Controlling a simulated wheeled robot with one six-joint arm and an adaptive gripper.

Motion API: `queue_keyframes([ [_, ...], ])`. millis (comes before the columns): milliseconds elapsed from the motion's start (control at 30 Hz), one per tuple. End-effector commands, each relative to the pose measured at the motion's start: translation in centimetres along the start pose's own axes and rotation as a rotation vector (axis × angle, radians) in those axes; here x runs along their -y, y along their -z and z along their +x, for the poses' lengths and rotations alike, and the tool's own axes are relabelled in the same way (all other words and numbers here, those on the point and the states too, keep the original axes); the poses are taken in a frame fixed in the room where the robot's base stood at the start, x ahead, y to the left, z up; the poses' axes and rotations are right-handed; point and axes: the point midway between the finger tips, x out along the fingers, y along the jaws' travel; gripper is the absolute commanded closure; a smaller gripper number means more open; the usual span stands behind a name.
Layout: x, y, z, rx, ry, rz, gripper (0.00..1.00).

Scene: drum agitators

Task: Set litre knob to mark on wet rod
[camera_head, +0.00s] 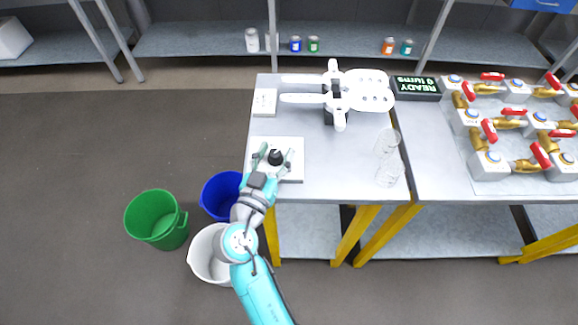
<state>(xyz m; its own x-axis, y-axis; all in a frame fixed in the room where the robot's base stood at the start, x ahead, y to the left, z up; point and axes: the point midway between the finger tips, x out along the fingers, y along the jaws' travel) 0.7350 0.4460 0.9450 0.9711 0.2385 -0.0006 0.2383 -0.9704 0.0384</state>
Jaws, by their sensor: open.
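A small black knob (276,157) sits on a white square plate (296,172) at the front left of the grey table. My gripper (274,156) is open, with one finger on each side of the knob as seen from above. I cannot tell whether the fingers touch it. The marks around the knob are too small to read. A wet rod is not clearly identifiable. Two clear glass vessels (388,160) stand at the table's right side.
A white paddle-shaped fixture (364,90) stands at the table's back, beside a display (416,86) reading "READY 0 turns". A white panel (265,102) lies back left. Red-handled brass valves (489,130) fill the right table. Green (152,214), blue (219,193) and white (205,252) buckets stand on the floor.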

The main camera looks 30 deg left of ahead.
Motion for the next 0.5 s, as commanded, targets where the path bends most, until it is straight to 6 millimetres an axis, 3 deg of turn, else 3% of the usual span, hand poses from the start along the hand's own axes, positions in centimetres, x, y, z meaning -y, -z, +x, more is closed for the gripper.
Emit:
queue_keyframes([
  [267, -0.08, 0.03, 0.0, -0.001, 0.026, 0.001, 0.43],
  [500, -0.22, 0.0, 0.03, -0.007, 0.159, 0.002, 0.43],
])
